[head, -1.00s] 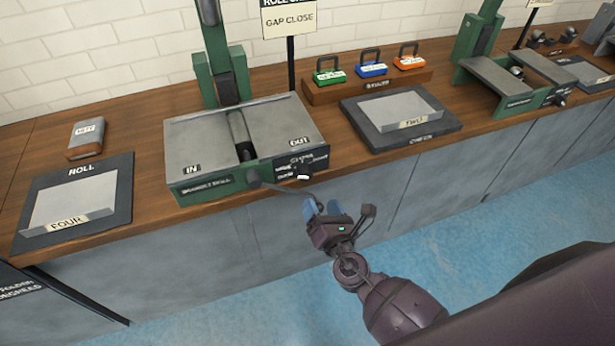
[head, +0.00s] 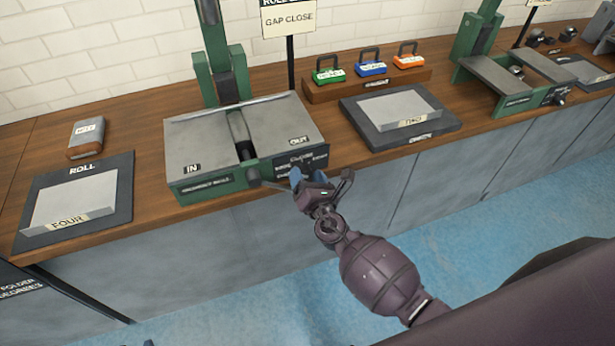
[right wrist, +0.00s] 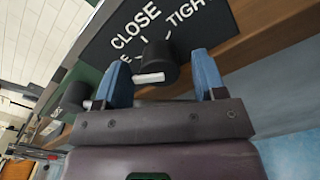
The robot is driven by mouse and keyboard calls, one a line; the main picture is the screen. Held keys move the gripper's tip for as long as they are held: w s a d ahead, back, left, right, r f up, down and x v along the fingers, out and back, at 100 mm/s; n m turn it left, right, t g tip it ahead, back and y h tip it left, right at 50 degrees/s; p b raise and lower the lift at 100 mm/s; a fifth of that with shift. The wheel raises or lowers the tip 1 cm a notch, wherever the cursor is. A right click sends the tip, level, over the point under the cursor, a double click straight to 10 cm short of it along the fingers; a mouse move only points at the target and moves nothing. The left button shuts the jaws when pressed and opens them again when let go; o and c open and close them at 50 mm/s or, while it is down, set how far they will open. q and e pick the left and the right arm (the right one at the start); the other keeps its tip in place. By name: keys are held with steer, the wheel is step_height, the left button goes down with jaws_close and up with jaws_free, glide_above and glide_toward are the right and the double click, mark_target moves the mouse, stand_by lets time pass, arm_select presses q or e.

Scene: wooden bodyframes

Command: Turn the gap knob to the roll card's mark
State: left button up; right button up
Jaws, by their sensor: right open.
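The roll card (head: 289,18) on its post reads "GAP CLOSE". The green roll machine (head: 228,180) has a dark dial plate (head: 313,158) at its front right. In the right wrist view the plate shows "CLOSE" and "TIGHT" and carries the black gap knob (right wrist: 160,62) with a white pointer bar. Which mark the bar points to is unclear. My right gripper (head: 296,178) is open at the plate. Its blue fingers (right wrist: 164,78) stand either side of the knob, with visible space on the right. In the head view the gripper mostly hides the knob. A bluish tip (head: 148,343), perhaps my left gripper, shows at the bottom edge.
A dark crank handle (head: 254,177) sticks out left of the dial plate; a dark cylinder (right wrist: 75,97) is near the left finger. A tray marked "ROLL" (head: 118,205) lies left, another tray (head: 440,128) right. Coloured padlock-like blocks (head: 371,68) stand behind. Floor in front is clear.

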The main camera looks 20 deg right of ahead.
steer(key=c, duration=0.9)
arm_select(q)
steer(key=shift+s+f, duration=0.2)
steer(key=shift+s, duration=0.05)
steer(key=shift+f, duration=0.1)
